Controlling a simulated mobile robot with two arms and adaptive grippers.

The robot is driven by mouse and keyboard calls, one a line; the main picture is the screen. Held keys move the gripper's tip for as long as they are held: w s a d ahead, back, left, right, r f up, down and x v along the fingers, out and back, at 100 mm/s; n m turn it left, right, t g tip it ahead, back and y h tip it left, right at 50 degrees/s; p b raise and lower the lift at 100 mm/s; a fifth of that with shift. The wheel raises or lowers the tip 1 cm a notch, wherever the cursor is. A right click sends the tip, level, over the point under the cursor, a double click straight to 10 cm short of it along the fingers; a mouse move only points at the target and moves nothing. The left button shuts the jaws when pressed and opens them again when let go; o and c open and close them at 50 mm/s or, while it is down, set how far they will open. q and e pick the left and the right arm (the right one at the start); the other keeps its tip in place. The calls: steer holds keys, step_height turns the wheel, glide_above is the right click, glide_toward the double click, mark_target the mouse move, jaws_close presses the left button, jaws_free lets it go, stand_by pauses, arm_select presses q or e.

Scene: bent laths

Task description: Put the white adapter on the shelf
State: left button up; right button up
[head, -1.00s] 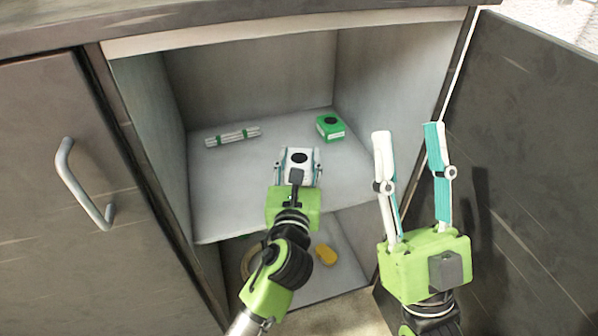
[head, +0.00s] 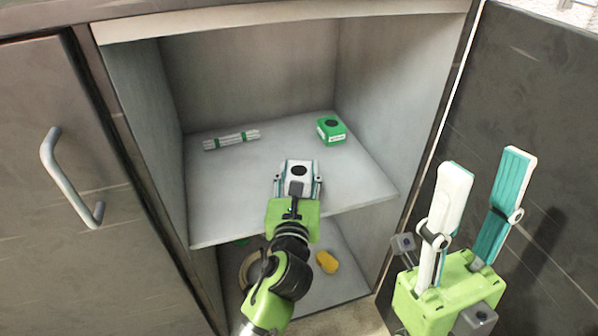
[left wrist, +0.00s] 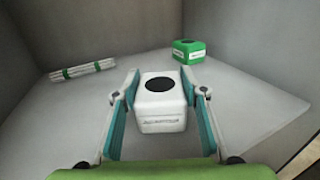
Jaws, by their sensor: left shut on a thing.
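The white adapter (head: 299,172), a small white box with a dark round spot on top, is between the fingers of my left gripper (head: 298,180). In the left wrist view the adapter (left wrist: 163,103) sits upright between the two teal pads of the left gripper (left wrist: 163,108), which is shut on it. It is over the front part of the cabinet's upper shelf (head: 240,195); I cannot tell whether it touches the board. My right gripper (head: 482,190) is open and empty, in front of the open door at the right.
On the shelf, a green box (head: 331,130) stands at the back right and a bundle of white sticks with green bands (head: 231,140) lies at the back left. A yellow object (head: 327,262) and a ring (head: 249,270) are in the lower compartment. The open door (head: 540,110) bounds the right.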

arm_select(q)
steer(key=shift+f, duration=0.15)
steer(key=o, duration=1.1)
steer(key=shift+o, duration=0.2)
